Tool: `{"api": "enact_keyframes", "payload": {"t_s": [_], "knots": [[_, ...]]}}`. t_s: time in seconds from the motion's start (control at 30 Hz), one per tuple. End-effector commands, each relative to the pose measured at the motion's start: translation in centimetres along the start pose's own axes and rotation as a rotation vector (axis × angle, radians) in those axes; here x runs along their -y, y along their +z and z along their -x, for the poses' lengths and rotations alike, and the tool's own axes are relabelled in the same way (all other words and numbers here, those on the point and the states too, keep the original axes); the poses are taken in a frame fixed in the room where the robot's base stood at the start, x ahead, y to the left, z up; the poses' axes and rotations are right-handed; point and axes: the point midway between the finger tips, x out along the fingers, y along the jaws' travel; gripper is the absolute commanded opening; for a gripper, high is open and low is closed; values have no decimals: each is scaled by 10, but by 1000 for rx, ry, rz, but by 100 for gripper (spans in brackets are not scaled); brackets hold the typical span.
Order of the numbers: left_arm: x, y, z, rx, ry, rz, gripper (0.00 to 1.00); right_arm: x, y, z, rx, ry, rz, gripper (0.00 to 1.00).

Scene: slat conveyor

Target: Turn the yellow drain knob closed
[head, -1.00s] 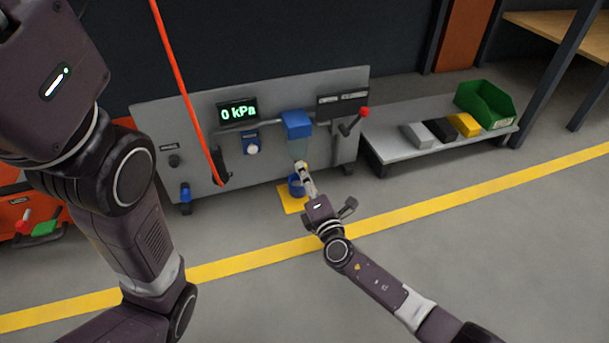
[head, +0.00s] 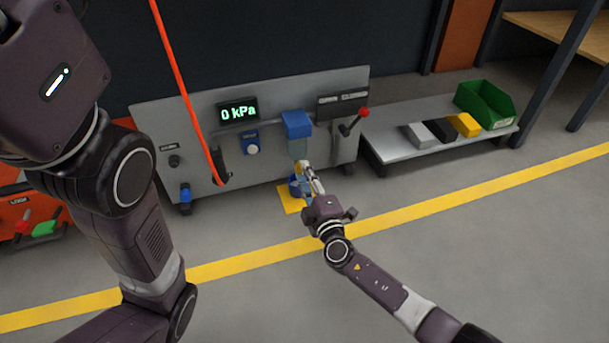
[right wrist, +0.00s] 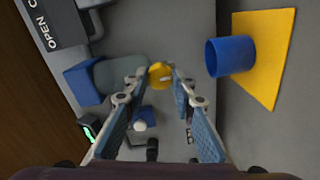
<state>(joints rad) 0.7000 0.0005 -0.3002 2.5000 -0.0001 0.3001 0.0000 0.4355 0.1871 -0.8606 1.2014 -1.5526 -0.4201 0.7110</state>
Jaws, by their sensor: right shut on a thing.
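The yellow drain knob (right wrist: 160,76) sits below the clear bowl (right wrist: 119,72) of the blue-topped unit (head: 296,124). In the head view the knob (head: 299,168) is small and partly covered by my fingers. My right gripper (head: 309,172) reaches it from the front right. In the right wrist view its two fingertips (right wrist: 158,71) are closed on the knob, one on each side. The knob's exact turn angle is hard to read. My left arm fills the left of the head view; its gripper is not seen.
A blue cup (right wrist: 231,57) stands on a yellow mat (right wrist: 272,62) beneath the knob. The panel (head: 190,125) carries a display (head: 238,112) reading 0 kPa and a red-tipped lever (head: 350,127). An orange hose (head: 181,80) hangs left. A low bench (head: 400,147) stands right.

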Motion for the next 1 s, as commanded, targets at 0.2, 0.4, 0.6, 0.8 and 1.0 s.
{"api": "enact_keyframes", "payload": {"t_s": [0.2, 0.4, 0.6, 0.8, 1.0], "knots": [[0, 0, 0, 0, 0, 0, 40, 1, 0, 0, 1, -2, -11, 0], [0, 0, 0, 0, 0, 0, 40, 1, 0, 0, 1, -3, -10, 0], [0, 0, 0, 0, 0, 0, 40, 1, 0, 0, 0, -2, -9, 42], [1, 0, 0, 1, -3, 0, 40, 0, 0, 0, 0, -1, -8, 42], [1, 1, 0, 2, -3, 0, 40, 1, 0, 10, 0, -1, -9, 42]]}}
